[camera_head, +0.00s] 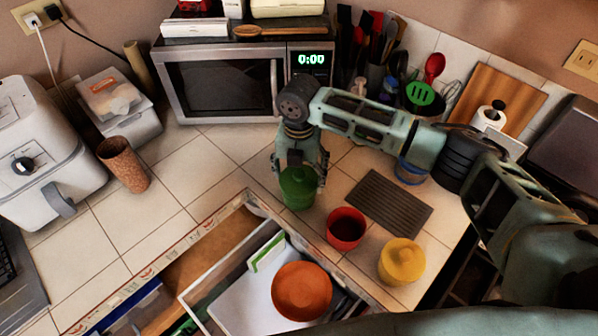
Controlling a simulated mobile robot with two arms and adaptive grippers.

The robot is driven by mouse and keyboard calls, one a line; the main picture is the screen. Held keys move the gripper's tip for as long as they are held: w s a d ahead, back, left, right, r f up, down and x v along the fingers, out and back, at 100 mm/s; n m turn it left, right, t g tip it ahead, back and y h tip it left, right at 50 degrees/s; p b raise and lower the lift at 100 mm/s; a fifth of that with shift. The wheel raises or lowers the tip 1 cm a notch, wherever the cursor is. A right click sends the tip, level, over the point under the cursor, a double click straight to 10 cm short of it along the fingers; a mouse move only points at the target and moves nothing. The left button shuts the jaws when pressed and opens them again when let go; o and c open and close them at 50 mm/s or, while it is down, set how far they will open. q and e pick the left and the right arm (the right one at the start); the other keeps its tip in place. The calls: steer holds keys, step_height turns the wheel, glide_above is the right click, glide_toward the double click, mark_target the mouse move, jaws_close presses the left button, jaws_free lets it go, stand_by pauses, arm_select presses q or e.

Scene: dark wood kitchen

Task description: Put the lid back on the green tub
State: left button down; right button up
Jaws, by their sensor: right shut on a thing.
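The green tub (298,201) stands on the tiled counter in front of the microwave. A green lid (298,180) is at the top of the tub, between the fingers of my right gripper (299,176). The gripper points down and is shut on the lid. The lid looks in line with the tub's rim, but I cannot tell whether it is fully seated. The lid's top is partly hidden by the gripper. My left gripper is not in view.
A red open tub (346,229), a yellow lidded tub (402,262) and a blue tub (410,172) stand nearby, around a dark ribbed mat (376,203). An open drawer (232,297) with an orange bowl (302,291) lies in front.

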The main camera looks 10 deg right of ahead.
steer(key=shift+r+p, duration=0.1)
steer(key=shift+p, duration=0.25)
steer(key=shift+f, duration=0.2)
stand_by(1.0)
steer(key=shift+p, duration=0.55)
stand_by(0.5)
steer(key=o, duration=0.9)
steer(key=shift+o, duration=0.5)
